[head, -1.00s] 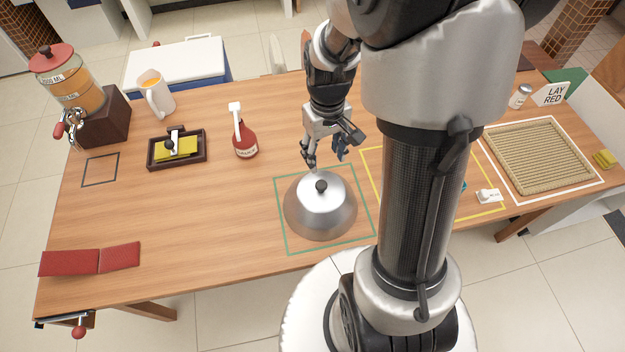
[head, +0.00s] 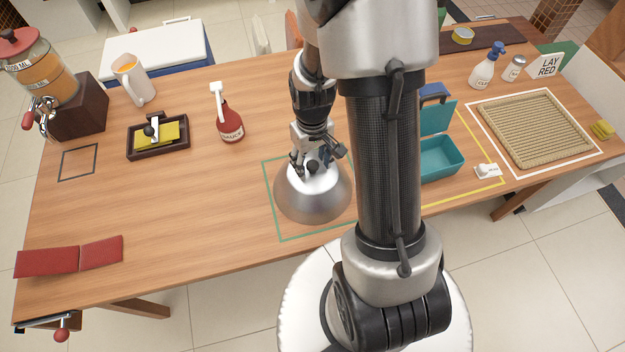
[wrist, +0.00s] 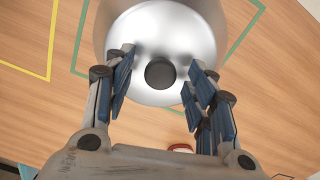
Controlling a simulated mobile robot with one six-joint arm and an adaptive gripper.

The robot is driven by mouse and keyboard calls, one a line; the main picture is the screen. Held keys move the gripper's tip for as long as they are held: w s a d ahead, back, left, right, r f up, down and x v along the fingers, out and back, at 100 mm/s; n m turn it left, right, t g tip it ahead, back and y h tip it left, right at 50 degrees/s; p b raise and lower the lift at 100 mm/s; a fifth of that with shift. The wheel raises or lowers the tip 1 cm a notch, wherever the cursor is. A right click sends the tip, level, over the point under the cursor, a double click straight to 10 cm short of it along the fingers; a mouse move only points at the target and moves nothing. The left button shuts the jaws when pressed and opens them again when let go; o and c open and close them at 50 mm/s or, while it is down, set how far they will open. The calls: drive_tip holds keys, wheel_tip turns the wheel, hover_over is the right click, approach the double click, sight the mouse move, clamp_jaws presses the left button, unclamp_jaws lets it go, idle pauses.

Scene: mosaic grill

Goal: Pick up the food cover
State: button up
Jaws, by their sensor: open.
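The food cover (head: 312,201) is a silver metal dome with a dark round knob (head: 312,167) on top. It sits on the wooden table inside a green outline. My gripper (head: 314,165) is over the top of the dome, close to the knob. In the wrist view the open gripper (wrist: 160,85) has its blue-padded fingers on either side of the dark knob (wrist: 160,73), apart from it. The shiny dome (wrist: 165,35) fills the upper middle of that view. The exact height of the fingertips against the knob is hard to tell.
A red sauce bottle (head: 230,122) and a dark tray (head: 158,150) stand left of the dome. A teal box (head: 442,160) and a woven mat (head: 530,128) lie to the right beyond my arm. Red pads (head: 70,258) lie at front left.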

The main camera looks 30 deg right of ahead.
drive_tip(key=shift+c, duration=0.6)
clamp_jaws()
idle(0.3)
